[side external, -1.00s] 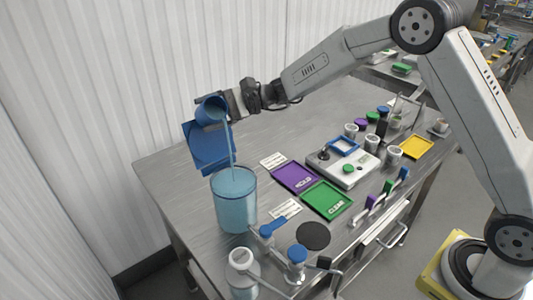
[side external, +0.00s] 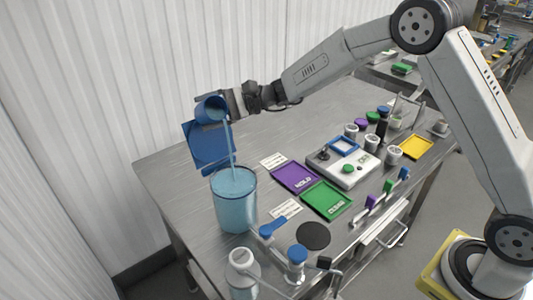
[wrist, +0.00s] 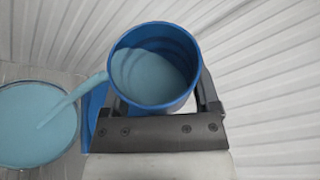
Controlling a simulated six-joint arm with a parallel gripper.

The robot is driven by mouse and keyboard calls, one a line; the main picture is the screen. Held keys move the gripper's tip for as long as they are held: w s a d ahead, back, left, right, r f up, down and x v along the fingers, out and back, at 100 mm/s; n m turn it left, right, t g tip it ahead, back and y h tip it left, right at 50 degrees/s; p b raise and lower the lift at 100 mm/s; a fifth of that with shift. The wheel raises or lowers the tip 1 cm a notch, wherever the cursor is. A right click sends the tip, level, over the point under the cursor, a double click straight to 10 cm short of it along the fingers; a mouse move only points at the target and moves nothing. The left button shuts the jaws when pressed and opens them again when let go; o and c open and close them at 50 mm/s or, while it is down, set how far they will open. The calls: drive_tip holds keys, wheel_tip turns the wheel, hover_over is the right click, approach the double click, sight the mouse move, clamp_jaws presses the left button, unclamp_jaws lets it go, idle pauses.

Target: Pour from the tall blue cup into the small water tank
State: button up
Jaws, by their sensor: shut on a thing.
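The tall blue cup (side external: 209,110) is held tilted in the air above the tank in the side view. My gripper (side external: 228,102) is shut around it. In the wrist view the cup (wrist: 182,103) is between the fingers of my gripper (wrist: 160,103), with light blue liquid inside. A thin stream of liquid (side external: 231,150) runs from its lip down into the clear water tank (side external: 235,208), which stands upright on the table. The stream and the tank (wrist: 76,130) also show at the left of the wrist view. The tank looks mostly full of light blue liquid.
A blue panel (side external: 207,155) stands behind the tank. A purple tray (side external: 295,177) and green tray (side external: 326,200) lie to its right. A white-capped bottle (side external: 241,262) and blue-topped taps (side external: 297,257) stand in front. The metal table (side external: 165,180) is bare left of the tank.

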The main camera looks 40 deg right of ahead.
drive_tip(key=shift+f+n, duration=0.4)
drive_tip(key=shift+n, duration=0.3)
idle(1.1)
drive_tip(key=shift+s+r+n+t+y, duration=0.1)
drive_tip(key=shift+r+n+t+y, duration=0.3)
drive_tip(key=shift+n+y, duration=0.3)
idle(1.2)
drive_tip(key=shift+s+f+n, duration=0.4)
drive_tip(key=shift+f+n, duration=0.1)
drive_tip(key=shift+f, duration=0.2)
idle(0.5)
drive_tip(key=shift+d, duration=0.1)
drive_tip(key=shift+w+r+m, duration=0.45)
drive_tip(key=shift+r+m, duration=0.05)
drive_tip(key=shift+r, duration=0.25)
drive_tip(key=shift+f+m+h, duration=0.35)
drive_tip(key=shift+m+h, duration=0.05)
drive_tip(key=shift+m, duration=0.1)
drive_tip(key=shift+r+m+g+h, duration=0.1)
drive_tip(key=shift+m+g+h, duration=0.2)
drive_tip(key=shift+m, duration=0.3)
drive_tip(key=shift+r+m, duration=0.2)
drive_tip(key=shift+m, duration=0.1)
